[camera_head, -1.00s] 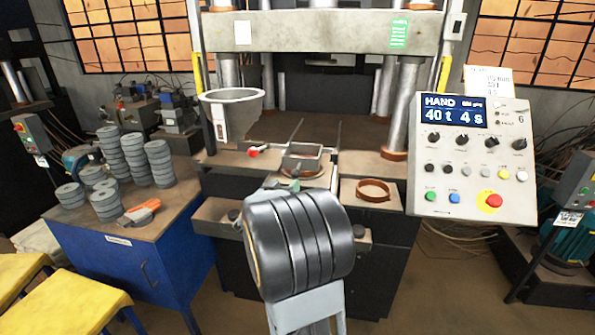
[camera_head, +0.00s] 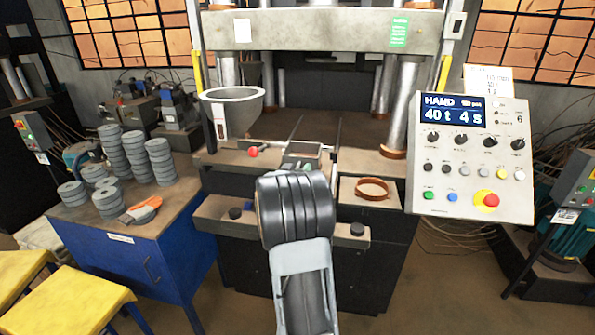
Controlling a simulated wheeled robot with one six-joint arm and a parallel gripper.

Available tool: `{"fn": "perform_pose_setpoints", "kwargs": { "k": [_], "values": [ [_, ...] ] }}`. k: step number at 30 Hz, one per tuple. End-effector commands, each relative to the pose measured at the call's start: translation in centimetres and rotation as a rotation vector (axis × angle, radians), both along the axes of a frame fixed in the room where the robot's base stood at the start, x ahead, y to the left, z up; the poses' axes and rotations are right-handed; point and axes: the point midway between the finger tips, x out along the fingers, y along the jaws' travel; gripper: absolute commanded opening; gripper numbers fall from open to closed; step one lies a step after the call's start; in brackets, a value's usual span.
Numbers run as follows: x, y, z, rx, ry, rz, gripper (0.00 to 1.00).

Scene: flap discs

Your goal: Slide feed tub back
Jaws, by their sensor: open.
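The grey round tub (camera_head: 232,108), apparently the feed tub, stands at the left of the press table with a white label on its front. A red knob (camera_head: 253,152) sits just below it, at the table's front edge. My gripper (camera_head: 303,160) is at the front middle of the press table, right of the red knob and apart from it. It is open, small in view, and mostly hidden behind my dark ribbed arm joint. I cannot see anything between its fingers.
Steel columns (camera_head: 393,110) flank the press. A brown ring (camera_head: 372,188) lies on the right ledge. A control panel (camera_head: 470,155) stands at right. A blue bench (camera_head: 140,250) with stacked grey discs (camera_head: 160,160) stands at left. Two dark rails run back across the table.

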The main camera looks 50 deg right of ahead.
Motion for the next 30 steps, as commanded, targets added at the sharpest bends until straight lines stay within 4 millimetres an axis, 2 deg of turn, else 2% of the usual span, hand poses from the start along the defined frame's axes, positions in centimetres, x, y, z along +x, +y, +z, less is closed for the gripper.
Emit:
{"fn": "perform_pose_setpoints", "kwargs": {
  "k": [2,19,30],
  "values": [
    [-0.01,0.02,0.01,0.000,0.000,0.000,0.56],
    [-0.01,0.04,0.02,0.000,0.000,0.000,0.02],
    [0.34,-0.32,0.14,0.000,0.000,-0.024,0.00]
  ]
}}
